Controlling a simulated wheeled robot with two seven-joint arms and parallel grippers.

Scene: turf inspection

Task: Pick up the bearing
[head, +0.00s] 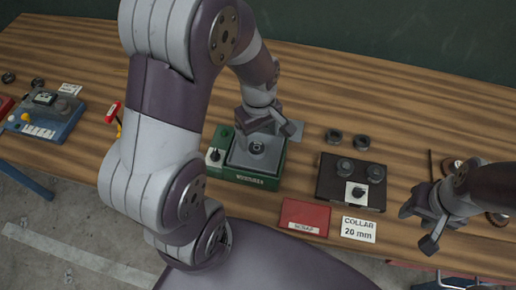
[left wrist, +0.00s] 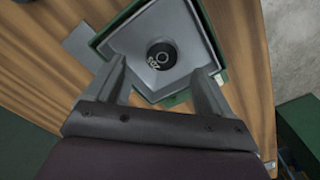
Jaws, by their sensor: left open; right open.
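A dark ring with a central hole, which looks like the bearing (head: 257,148), lies in the grey square tray (head: 240,162) on top of a green box (head: 231,175). In the left wrist view the bearing (left wrist: 153,57) shows pale marks on one side. My left gripper (head: 270,124) is open and empty above the tray. In the left wrist view its fingers (left wrist: 160,76) stand either side of and nearer than the bearing, apart from it. My right gripper (head: 418,228) is open and empty over the table's right front.
A red scrap tray (head: 304,216) and a "COLLAR 20 mm" card (head: 359,229) are in front. A blue device (head: 52,128) stands left. The table's back right is clear.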

